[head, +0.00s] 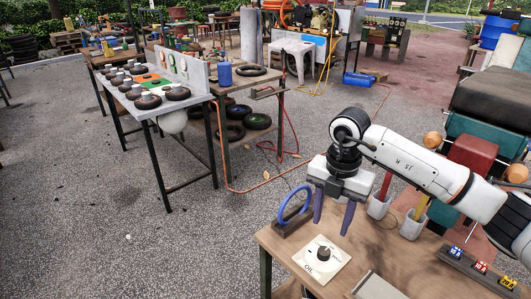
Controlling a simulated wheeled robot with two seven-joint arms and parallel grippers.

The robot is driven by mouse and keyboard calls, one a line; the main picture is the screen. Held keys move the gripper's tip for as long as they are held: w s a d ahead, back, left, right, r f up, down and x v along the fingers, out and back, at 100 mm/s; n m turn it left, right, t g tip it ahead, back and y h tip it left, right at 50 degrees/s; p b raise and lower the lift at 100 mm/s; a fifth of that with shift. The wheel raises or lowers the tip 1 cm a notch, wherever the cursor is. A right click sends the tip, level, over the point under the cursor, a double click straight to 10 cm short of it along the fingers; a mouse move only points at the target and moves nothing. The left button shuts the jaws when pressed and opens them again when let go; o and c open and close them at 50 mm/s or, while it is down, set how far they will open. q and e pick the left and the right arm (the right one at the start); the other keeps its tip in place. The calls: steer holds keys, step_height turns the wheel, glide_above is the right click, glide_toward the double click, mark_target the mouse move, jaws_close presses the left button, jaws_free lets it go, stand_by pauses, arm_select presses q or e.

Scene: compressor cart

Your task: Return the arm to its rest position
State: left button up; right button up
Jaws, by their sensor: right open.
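My right arm (410,148) comes in from the right in the head view. My right gripper (334,217) points down above the wooden table (378,248) at the lower right. Its two purple fingers are apart with nothing seen between them. Near the fingers, a white plate marked OIL with a dark knob (323,252) lies on the table. A blue ring on a dark stand (295,205) is just left of the fingers. My left gripper is not in view.
Two white cups (378,205) with red and yellow handles stand right of the gripper. A dark strip with coloured labels (480,267) lies at the right edge. A grey table (180,105) with black discs stands at the left. Open gravel ground (120,215) lies between.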

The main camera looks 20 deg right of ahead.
steer(key=s+a+f+n+y, duration=0.1)
steer(key=s+a+y, duration=0.15)
steer(key=a, duration=0.55)
steer(key=s+a+f+n+g+y, duration=0.1)
steer(key=s+a+y, duration=0.1)
steer(key=a+y, duration=0.35)
steer(key=s+a+f+n+y, duration=0.2)
steer(key=a, duration=0.8)
steer(key=a+r+m+t+y, duration=0.6)
steer(key=a+r+y, duration=0.2)
steer(key=w+d+f+m+t+h, duration=0.4)
steer(key=d+f+m+t+h, duration=0.55)
steer(key=m, duration=0.45)
steer(key=s+d+f+m+g+h, duration=0.3)
steer(key=s+d+f, duration=0.1)
steer(key=s+f, duration=0.5)
steer(key=s+d+f+m+g+h, duration=0.3)
steer(key=s+f, duration=0.5)
steer(key=f, duration=0.3)
steer(key=shift+s+d+m, duration=0.4)
steer(key=shift+d+m, duration=0.25)
steer(key=shift+m, duration=0.05)
